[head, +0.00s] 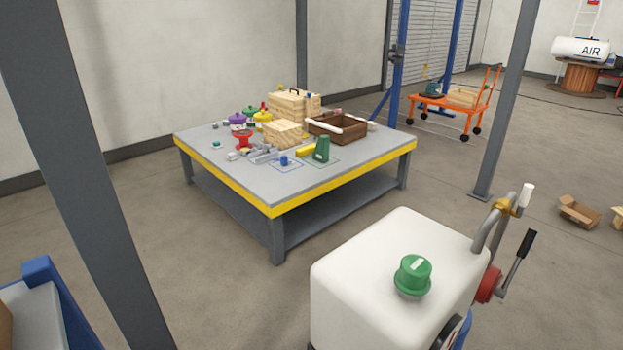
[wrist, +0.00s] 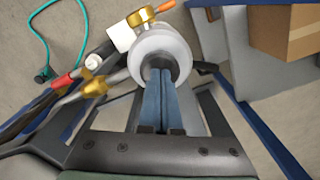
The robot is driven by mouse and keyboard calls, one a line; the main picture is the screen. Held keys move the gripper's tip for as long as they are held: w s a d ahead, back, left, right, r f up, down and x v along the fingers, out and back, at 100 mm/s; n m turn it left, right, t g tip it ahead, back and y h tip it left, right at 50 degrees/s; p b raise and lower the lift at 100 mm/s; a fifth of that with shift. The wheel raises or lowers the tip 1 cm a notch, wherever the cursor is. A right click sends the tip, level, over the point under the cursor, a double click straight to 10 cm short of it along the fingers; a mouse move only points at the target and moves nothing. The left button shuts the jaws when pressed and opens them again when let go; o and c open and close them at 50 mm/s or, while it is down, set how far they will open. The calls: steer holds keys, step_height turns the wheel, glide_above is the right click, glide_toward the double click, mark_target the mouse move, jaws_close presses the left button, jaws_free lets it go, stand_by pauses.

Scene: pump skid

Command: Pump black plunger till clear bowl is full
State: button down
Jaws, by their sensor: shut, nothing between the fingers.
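My gripper (wrist: 160,76) shows in the wrist view with its blue fingers shut together and nothing between them. Its tips are over the dark middle of a pale round part (wrist: 137,58); I cannot tell whether they touch it. The dark middle may be the black plunger, but the fingers hide part of it. I cannot make out a clear bowl or its level for certain. My gripper does not show in the head view.
Beside the round part are a white block (wrist: 121,37) with an orange lever (wrist: 143,15), brass fittings and dark hoses. A cardboard box (wrist: 286,30) is at upper right. In the head view, a white tank (head: 365,270) with a green cap (head: 414,272) stands before a cluttered table (head: 340,178).

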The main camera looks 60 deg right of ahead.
steer(key=shift+f, duration=0.3)
steer(key=shift+r, duration=0.1)
steer(key=shift+r+p, duration=1.65)
steer(key=shift+p, duration=0.15)
step_height(320, 180, up, 6)
steer(key=p, duration=0.6)
